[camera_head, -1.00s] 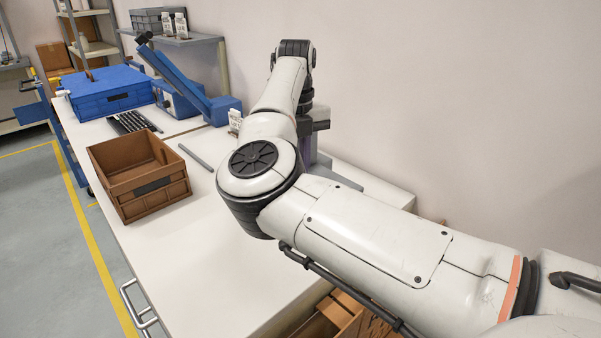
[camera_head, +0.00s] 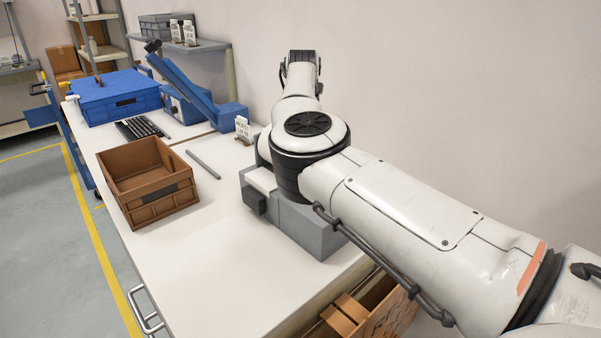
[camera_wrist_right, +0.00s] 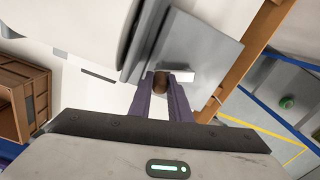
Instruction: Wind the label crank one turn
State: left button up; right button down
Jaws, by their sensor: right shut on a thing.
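The grey label machine (camera_head: 318,232) stands on the bench, partly hidden by my right arm. A black block sticks out at its left front, and a white strip lies on its top left. In the right wrist view its grey body (camera_wrist_right: 208,52) is close ahead. My right gripper (camera_wrist_right: 167,95) has purple fingers shut on the brown round crank knob (camera_wrist_right: 159,83). The knob sits between the fingertips, beside the grey body. The crank's arm is mostly hidden. In the head view my right arm hides the gripper and crank. My left gripper is in neither view.
An open brown crate (camera_head: 176,204) stands left of the machine, with a grey bar (camera_head: 203,164) beside it. A keyboard (camera_head: 138,128), a blue box (camera_head: 118,98) and a blue lever device (camera_head: 190,88) are behind. The front bench is clear.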

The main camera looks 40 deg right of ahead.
jog(key=m, duration=0.2)
jog(key=d+m, duration=0.2)
jog(key=m, duration=0.1)
jog(key=shift+w+d+m, duration=0.2)
jog(key=shift+w+m, duration=0.05)
jog(key=shift+m, duration=0.05)
jog(key=m, duration=0.2)
jog(key=d+m, duration=0.2)
jog(key=m, duration=0.1)
jog(key=shift+s+d+m, duration=0.1)
jog(key=shift+s+m, duration=0.2)
jog(key=shift+s, duration=0.05)
jog(key=m, duration=0.1)
jog(key=s+d+m, duration=0.1)
jog(key=m, duration=0.3)
jog(key=shift+s+d, duration=0.3)
jog(key=shift+d, duration=0.05)
jog(key=m, duration=0.2)
jog(key=s+m, duration=0.2)
jog(key=m, duration=0.1)
jog(key=shift+d+m, duration=0.3)
jog(key=shift+d, duration=0.1)
jog(key=shift+s, duration=0.15)
jog(key=c, duration=1.6)
grip_release()
jog(key=shift+c, duration=0.2)
jog(key=shift+r, duration=0.1)
notch_tip(320, 180, up, 10)
jog(key=shift+b, duration=0.3)
